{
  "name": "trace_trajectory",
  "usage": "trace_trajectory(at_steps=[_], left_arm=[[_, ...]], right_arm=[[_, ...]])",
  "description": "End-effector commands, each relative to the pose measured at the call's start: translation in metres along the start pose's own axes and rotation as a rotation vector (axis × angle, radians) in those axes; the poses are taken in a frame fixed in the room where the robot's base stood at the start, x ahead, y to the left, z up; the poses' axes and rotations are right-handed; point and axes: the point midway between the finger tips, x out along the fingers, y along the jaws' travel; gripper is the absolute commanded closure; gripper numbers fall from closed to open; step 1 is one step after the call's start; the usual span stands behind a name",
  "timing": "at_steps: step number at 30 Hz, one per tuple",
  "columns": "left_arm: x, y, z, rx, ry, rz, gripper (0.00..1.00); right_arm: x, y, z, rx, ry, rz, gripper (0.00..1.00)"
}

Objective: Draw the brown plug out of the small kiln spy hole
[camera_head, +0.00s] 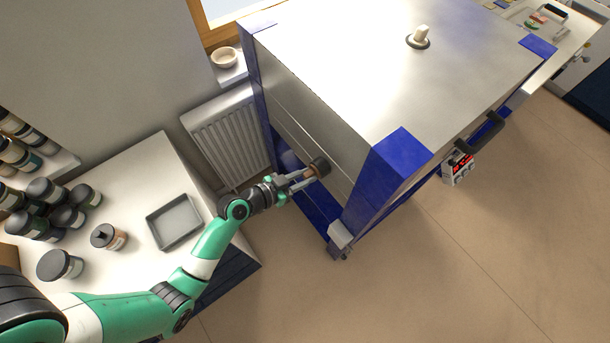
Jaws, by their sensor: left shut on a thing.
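The kiln is a large metal box (350,60) with blue corners. On its left side is a small dark round spy hole collar (321,166). The brown plug (311,172) shows as a small patch at the near side of this collar. My left gripper (307,175) is shut on the plug, its fingers pointing at the kiln side. From this angle I cannot tell how far the plug sits in the hole. My right gripper is not in view.
A white plug (421,33) stands in a dark ring on the kiln top. A white table (130,177) at left holds a grey tray (174,222) and several dark-lidded jars. A radiator (228,138) is behind my arm. A small controller (458,168) hangs at the kiln's front.

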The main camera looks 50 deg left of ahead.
Motion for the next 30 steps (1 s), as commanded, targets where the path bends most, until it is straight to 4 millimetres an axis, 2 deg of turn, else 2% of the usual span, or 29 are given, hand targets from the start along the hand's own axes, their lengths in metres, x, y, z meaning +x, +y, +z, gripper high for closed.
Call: trace_trajectory(at_steps=[1, 3, 30], left_arm=[[-0.0001, -0.0001, 0.0, 0.0, 0.0, 0.0, 0.89], [-0.0001, -0.0001, 0.0, 0.0, 0.0, 0.0, 1.0], [-0.008, -0.0004, 0.0033, 0.0, 0.0, -0.001, 1.0]], right_arm=[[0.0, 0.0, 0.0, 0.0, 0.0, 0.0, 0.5], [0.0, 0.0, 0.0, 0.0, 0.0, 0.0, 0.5], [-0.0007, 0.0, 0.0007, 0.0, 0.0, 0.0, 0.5]])
